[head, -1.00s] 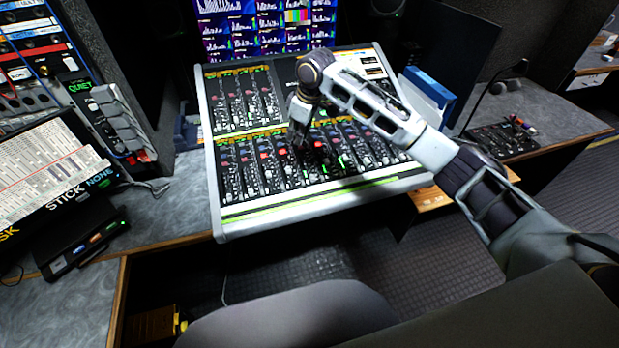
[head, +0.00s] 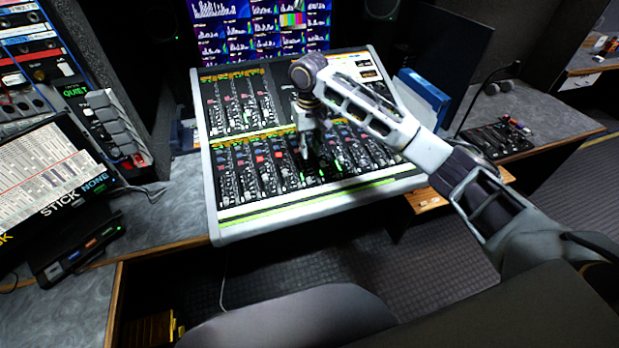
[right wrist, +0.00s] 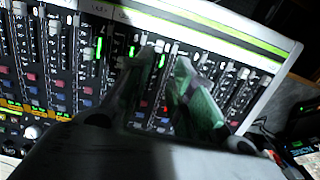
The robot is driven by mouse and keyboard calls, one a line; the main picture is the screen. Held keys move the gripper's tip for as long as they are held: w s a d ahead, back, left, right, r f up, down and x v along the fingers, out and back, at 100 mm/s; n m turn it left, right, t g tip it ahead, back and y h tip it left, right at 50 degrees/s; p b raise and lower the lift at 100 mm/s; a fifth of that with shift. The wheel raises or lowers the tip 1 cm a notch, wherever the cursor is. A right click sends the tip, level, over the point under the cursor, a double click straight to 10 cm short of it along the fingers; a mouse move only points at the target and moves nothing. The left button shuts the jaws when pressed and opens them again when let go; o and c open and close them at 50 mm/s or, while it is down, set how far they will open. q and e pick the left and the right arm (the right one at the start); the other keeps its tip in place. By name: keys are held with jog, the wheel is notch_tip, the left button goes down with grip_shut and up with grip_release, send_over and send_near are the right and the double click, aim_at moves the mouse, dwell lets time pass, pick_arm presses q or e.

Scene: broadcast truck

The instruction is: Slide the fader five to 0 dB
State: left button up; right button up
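The mixing console (head: 300,205) stands in the middle of the head view, with an upper and a lower bank of channel strips. My right gripper (head: 310,158) points down over the middle of the lower bank and covers part of the strips there. In the right wrist view its two fingers (right wrist: 167,65) are apart, with console surface showing between their tips. The lower-bank faders also show in the right wrist view (right wrist: 220,85), but no label marks fader five legibly. I cannot tell whether the fingers touch a fader cap. My left gripper is not in view.
A lit monitor wall (head: 262,30) stands behind the console. A blue box (head: 424,92) and a small panel (head: 497,138) lie to the right. A printed sheet (head: 45,175) and a black box (head: 75,255) are at the left. A chair back (head: 290,318) is in front.

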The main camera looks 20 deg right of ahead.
send_over(310, 180)
notch_tip(310, 180, down, 8)
jog(key=shift+a+r, duration=0.1)
jog(key=shift+r, duration=0.1)
notch_tip(310, 180, down, 5)
jog(key=shift+f, duration=0.6)
grip_shut()
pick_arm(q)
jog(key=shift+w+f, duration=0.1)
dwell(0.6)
